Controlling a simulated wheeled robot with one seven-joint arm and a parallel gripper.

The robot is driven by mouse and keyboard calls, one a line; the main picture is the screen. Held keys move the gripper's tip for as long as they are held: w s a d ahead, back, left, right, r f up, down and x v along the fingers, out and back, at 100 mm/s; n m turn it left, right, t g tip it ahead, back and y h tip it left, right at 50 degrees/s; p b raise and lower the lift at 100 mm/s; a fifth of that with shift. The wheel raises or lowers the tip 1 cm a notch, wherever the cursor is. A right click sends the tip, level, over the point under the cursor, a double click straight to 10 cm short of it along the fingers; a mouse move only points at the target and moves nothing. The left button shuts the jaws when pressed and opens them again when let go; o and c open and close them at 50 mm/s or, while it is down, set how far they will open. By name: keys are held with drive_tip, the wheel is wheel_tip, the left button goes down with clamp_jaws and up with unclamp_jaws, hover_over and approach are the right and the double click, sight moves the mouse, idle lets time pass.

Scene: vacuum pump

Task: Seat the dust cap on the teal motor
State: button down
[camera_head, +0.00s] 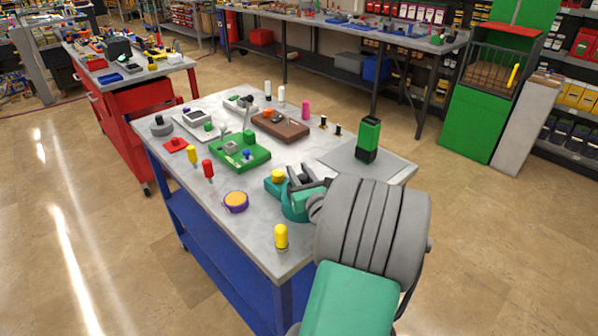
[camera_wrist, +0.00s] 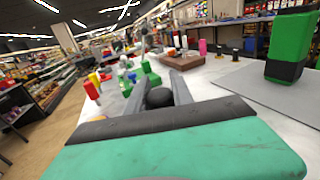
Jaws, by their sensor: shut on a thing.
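My gripper (camera_head: 305,180) is above the near right part of the table, its jaws pointing toward the table's far side. In the wrist view, my gripper (camera_wrist: 157,80) is shut on a dark rounded piece (camera_wrist: 160,97), which may be the dust cap. The head view shows the held piece poorly among the grey fingers. A teal part with a yellow top (camera_head: 277,176) shows just left of my gripper. It may be the teal motor, but my teal wrist hides part of it, so I cannot tell. I cannot see the held piece touching anything.
A green block with a black base (camera_head: 368,138) stands on a grey mat (camera_head: 343,157). A green tray (camera_head: 243,155) and a brown block (camera_head: 280,126) lie farther back. An orange-purple disc (camera_head: 236,201) and a yellow peg (camera_head: 281,236) are nearby. Bare tabletop lies between them.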

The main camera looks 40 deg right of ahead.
drive_tip(key=shift+f, duration=0.3)
idle(0.9)
drive_tip(key=c, duration=1)
unclamp_jaws()
drive_tip(key=shift+c, duration=0.2)
wheel_tip(320, 180, up, 9)
drive_tip(key=p, duration=1)
